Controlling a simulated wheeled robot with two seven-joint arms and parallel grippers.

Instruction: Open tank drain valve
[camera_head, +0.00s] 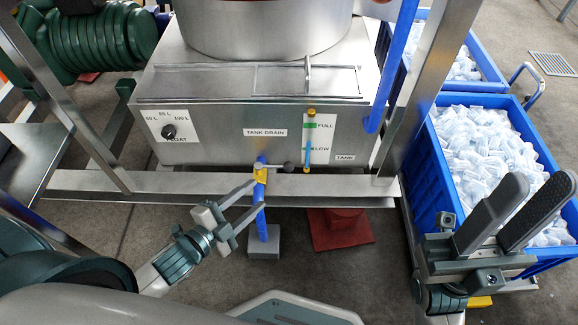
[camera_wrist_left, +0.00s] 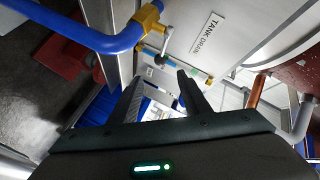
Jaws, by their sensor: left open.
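The tank drain valve has a yellow body (camera_head: 260,174) on a blue drain pipe (camera_head: 262,225), below the TANK DRAIN label (camera_head: 265,132). Its thin lever (camera_head: 275,166) points right across the tank front and ends in a dark ball knob (camera_head: 288,167). In the left wrist view, the yellow valve body (camera_wrist_left: 148,17) is at the top and the knob (camera_wrist_left: 159,59) shows just beyond the fingertips. My left gripper (camera_head: 257,194) is open and empty, in front of and below the valve. It also shows in the left wrist view (camera_wrist_left: 160,78). My right gripper (camera_head: 538,188) is open and empty, at the right.
The steel tank (camera_head: 215,120) carries a float dial (camera_head: 168,132) and a level gauge (camera_head: 309,138), whose blue tube stands just right of the knob. A steel frame rail (camera_head: 110,182) runs below the tank. A blue crate (camera_head: 424,180) of bagged ice stands near my right gripper.

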